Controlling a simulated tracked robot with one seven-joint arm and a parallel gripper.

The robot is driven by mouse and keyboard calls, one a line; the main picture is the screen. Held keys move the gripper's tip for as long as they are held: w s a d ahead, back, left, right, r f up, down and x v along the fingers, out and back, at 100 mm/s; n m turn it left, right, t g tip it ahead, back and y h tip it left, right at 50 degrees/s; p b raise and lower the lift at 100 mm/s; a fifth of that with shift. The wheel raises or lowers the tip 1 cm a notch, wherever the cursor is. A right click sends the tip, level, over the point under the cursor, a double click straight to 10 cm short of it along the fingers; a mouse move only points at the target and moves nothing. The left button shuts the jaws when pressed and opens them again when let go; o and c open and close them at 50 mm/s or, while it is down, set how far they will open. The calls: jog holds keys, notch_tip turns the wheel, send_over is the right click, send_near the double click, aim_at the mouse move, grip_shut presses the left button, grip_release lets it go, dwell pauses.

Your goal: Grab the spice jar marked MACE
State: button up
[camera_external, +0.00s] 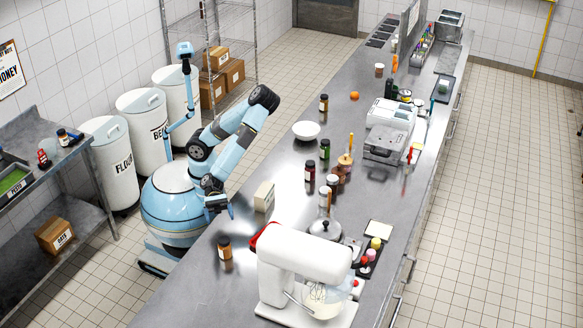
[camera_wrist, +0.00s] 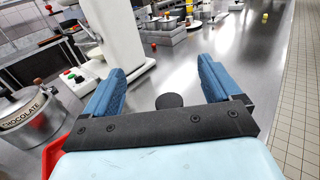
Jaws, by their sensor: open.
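My gripper (camera_external: 222,207) hangs above the counter's left edge, its fingers apart. In the wrist view my gripper (camera_wrist: 160,68) shows two blue fingers with nothing held. A dark round disc (camera_wrist: 169,100) shows between the fingers, beyond the black bar; I cannot tell surely if it is a jar lid. Other jars stand farther along: a dark red one (camera_external: 310,170), a green one (camera_external: 324,149) and a brown one (camera_external: 323,104). No MACE label is readable.
A cream box (camera_external: 264,197) stands right of my gripper. A white mixer (camera_external: 305,262) stands at the near end, right of the near brown jar. A pot marked CHOCOLATE (camera_wrist: 28,112) is at left in the wrist view. A white bowl (camera_external: 306,130) sits farther along.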

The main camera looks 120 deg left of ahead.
notch_tip(320, 180, down, 6)
send_near(226, 252)
jog(key=shift+w+d+f, duration=0.2)
jog(key=shift+w+d, duration=0.35)
jog(key=shift+d, duration=0.05)
jog(key=shift+x, duration=3.75)
jog(key=shift+c, duration=0.3)
jog(key=c, duration=1.2)
